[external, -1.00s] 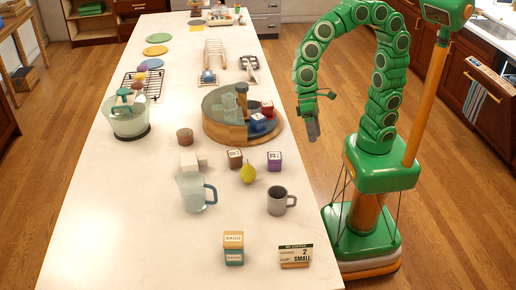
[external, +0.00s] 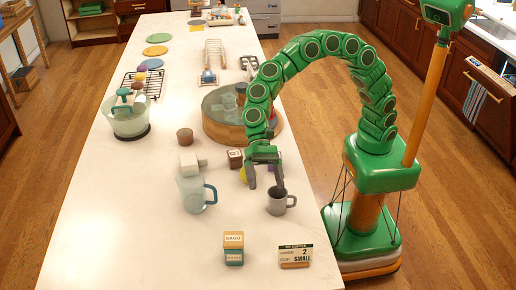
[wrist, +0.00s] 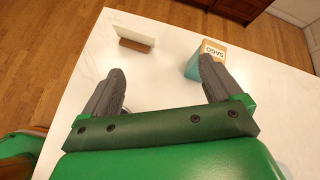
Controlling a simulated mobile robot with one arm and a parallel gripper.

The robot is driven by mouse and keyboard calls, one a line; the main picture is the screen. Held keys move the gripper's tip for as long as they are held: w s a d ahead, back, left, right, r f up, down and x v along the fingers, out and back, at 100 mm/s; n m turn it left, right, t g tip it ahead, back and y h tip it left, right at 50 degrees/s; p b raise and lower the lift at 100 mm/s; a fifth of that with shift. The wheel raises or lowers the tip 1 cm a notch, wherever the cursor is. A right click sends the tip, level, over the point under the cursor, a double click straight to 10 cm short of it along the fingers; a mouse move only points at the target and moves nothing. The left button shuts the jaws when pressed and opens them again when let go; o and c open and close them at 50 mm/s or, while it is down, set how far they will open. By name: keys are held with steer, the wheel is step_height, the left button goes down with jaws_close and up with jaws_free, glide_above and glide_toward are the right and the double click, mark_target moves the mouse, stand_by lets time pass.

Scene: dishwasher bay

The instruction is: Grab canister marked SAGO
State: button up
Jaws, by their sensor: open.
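The SAGO canister (external: 233,248) stands upright on the white counter near its front end. It has a tan upper part with the SAGO label and a teal lower part. It also shows in the wrist view (wrist: 208,59), beyond the right fingertip, which overlaps its near edge. My gripper (external: 266,183) is open and empty, above the counter over the grey mug and pear area, farther back than the canister. In the wrist view its two fingers (wrist: 160,80) are spread wide, with bare counter between them.
A small sign (external: 295,256) stands right of the canister. A grey mug (external: 277,202) is close below my gripper. A clear pitcher with a blue handle (external: 193,195) is to the left. The counter around the canister's left is clear.

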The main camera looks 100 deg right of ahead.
mark_target(233, 247)
steer(key=w+a+f+m, duration=0.2)
steer(key=w, duration=0.2)
steer(key=w+a+f+m+t+y, duration=0.1)
steer(key=w+a+f+m, duration=0.1)
steer(key=w+a+f, duration=0.1)
steer(key=w+a+f+m+t, duration=0.1)
steer(key=w+a+f+m, duration=0.1)
steer(key=w+a, duration=0.1)
steer(key=shift+w+a+f+m+y, duration=0.15)
steer(key=shift+w+y, duration=0.05)
steer(key=shift+w, duration=0.2)
steer(key=shift+w+a+f+m+y, duration=0.1)
steer(key=shift+w+m+y, duration=0.1)
steer(key=shift+w, duration=0.2)
steer(key=shift+x, duration=1.25)
steer(key=a+f, duration=0.2)
steer(key=a, duration=0.1)
steer(key=shift+s+a+f, duration=0.1)
steer(key=shift+s+a, duration=0.1)
steer(key=shift+a+f, duration=0.2)
steer(key=shift+a, duration=0.4)
steer(key=shift+c, duration=0.3)
steer(key=shift+w, duration=0.1)
steer(key=c, duration=1.2)
